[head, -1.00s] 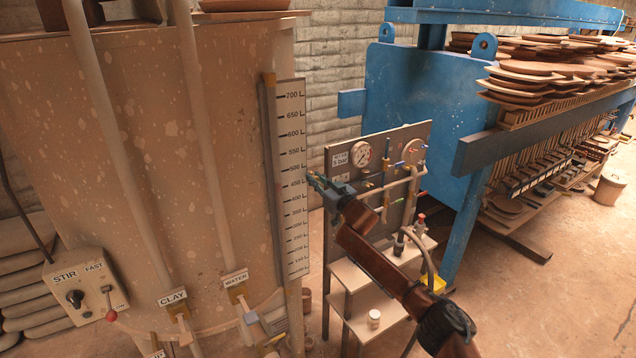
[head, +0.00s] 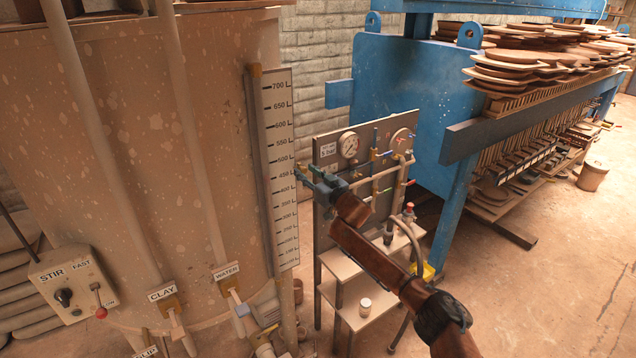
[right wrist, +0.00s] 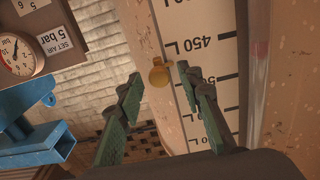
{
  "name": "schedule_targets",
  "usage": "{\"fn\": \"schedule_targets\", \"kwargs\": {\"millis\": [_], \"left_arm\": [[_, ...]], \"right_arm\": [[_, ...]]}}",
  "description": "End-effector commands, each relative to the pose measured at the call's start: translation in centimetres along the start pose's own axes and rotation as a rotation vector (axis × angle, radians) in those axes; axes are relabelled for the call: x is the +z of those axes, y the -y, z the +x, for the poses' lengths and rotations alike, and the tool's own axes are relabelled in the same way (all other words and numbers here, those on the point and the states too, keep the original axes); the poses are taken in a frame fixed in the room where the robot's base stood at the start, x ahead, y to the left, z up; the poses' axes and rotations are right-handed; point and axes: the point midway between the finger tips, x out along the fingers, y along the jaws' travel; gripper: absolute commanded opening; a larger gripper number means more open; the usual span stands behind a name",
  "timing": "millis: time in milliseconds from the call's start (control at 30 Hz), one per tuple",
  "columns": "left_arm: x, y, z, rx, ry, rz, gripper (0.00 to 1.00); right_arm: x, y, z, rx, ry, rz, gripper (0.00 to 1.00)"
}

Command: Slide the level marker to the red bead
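The level scale (head: 281,170) is a tall white strip with black numbers on the tank's side. In the right wrist view the scale (right wrist: 205,62) appears upside down, with 450 readable. A small brass-yellow knob (right wrist: 158,75), seemingly the level marker, sits at the scale's edge near the 450 mark. My right gripper (head: 300,171) is at the scale's right edge, near 450 to 500. In the right wrist view its green fingers (right wrist: 160,78) are apart, with the knob showing between their tips; contact cannot be told. My left gripper is out of view.
A gauge panel (head: 365,155) with pipes and valves stands just right of my right gripper, above a small shelf stand (head: 345,270). The blue press (head: 400,90) is behind it. The stirrer control box (head: 72,285) is on the tank at lower left.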

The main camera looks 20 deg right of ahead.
Motion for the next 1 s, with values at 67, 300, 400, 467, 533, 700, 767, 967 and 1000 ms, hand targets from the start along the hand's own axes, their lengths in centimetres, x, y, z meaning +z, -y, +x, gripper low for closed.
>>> {"fn": "schedule_targets", "kwargs": {"millis": [67,300,400,467,533,700,767,967,1000], "left_arm": [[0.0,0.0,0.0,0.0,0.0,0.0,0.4],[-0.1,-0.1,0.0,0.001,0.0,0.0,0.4],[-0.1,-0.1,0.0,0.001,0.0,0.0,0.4],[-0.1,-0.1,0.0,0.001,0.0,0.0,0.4],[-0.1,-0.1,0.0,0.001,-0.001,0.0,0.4],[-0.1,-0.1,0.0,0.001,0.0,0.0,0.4],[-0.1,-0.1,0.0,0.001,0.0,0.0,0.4],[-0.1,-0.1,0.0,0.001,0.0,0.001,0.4],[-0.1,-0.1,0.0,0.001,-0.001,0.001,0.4]], "right_arm": [[0.0,-0.1,-1.4,0.0,-0.001,-0.002,0.34],[0.1,-0.1,-5.6,0.0,0.0,0.0,0.34],[0.1,0.0,-7.2,-0.001,0.0,-0.001,0.34],[0.1,-0.1,-8.1,0.0,0.0,0.0,0.34],[0.0,0.0,-8.9,-0.001,-0.001,0.0,0.34],[0.0,0.0,-9.9,0.0,-0.001,-0.001,0.34],[0.0,0.0,-10.0,0.0,-0.001,-0.001,0.34],[0.0,0.0,-10.1,0.0,-0.001,0.0,0.34],[0.0,0.0,-10.1,0.0,-0.001,0.0,0.34]]}}
